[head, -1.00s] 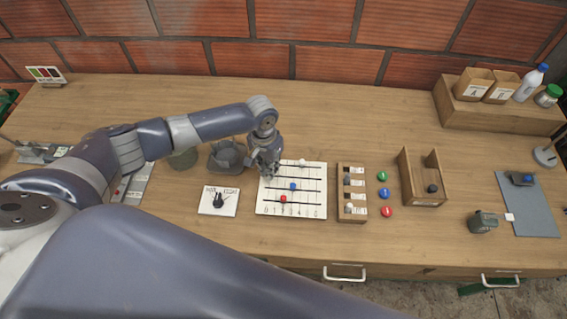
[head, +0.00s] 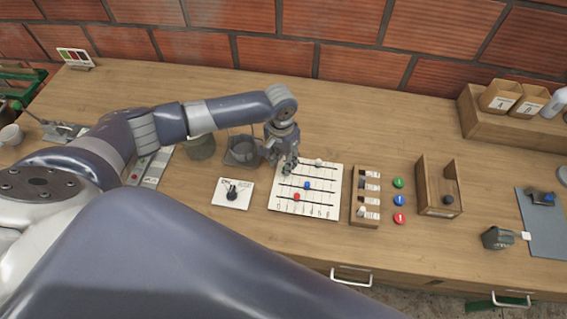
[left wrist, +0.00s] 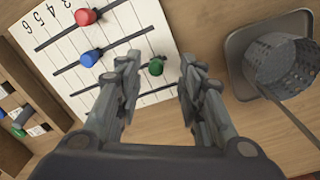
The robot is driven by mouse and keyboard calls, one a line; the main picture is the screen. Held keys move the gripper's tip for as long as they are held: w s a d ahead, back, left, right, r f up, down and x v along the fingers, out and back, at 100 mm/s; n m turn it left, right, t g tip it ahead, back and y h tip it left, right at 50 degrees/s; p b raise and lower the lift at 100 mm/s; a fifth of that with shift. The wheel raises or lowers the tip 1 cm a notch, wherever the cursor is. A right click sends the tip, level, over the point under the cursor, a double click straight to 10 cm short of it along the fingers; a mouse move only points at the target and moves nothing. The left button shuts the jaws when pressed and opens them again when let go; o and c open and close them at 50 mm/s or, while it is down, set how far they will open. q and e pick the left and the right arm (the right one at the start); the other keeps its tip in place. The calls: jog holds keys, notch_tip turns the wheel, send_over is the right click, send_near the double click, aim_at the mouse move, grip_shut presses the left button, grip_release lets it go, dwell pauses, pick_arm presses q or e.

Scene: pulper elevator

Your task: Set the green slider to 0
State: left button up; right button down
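The white slider board (head: 318,208) lies on the bench, its scale running from 0 at the left to 6 at the right in the head view. The red slider (head: 296,197), the blue slider (head: 307,185) and a white knob (head: 319,162) show there. My left gripper (head: 289,166) hangs over the board's upper left part and hides the green slider. Contact cannot be told. My right gripper is not in view.
A grey basket holder (head: 242,150) stands just left of the board, close to my left gripper. A dial card (head: 233,194) lies to the lower left. A wooden switch box (head: 366,198) and coloured buttons (head: 398,200) are to the right. Behind is free bench.

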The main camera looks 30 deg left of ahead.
aim_at(282, 172)
pick_arm(q)
notch_tip(282, 172, up, 10)
jog(key=shift+a, duration=0.3)
jog(key=shift+f, duration=0.15)
